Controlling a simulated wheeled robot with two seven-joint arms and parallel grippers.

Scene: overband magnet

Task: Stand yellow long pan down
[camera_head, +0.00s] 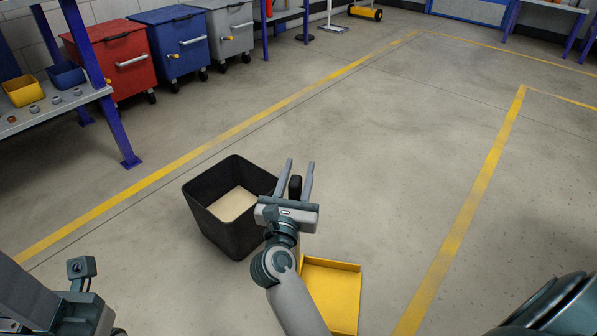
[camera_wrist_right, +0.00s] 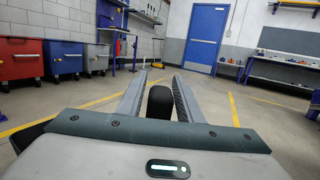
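The yellow long pan's scoop (camera_head: 338,290) shows at the bottom middle of the head view, partly hidden behind my right forearm. I cannot tell whether it touches the floor. A black handle end (camera_head: 295,187) sticks up between the fingers of my right gripper (camera_head: 297,180); the rest of the handle is hidden. In the right wrist view the rounded black handle end (camera_wrist_right: 160,102) lies between the two fingers (camera_wrist_right: 160,85), with small gaps at both sides. The right gripper looks open around it. My left arm shows at the lower left, without visible fingers.
A black open bin (camera_head: 205,222) with a pale inside bottom stands just left of my right gripper. Red (camera_head: 115,65), blue (camera_head: 172,45) and grey (camera_head: 226,28) wheeled carts and a shelf (camera_head: 50,108) line the upper left. Yellow lines mark the floor, which is clear ahead.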

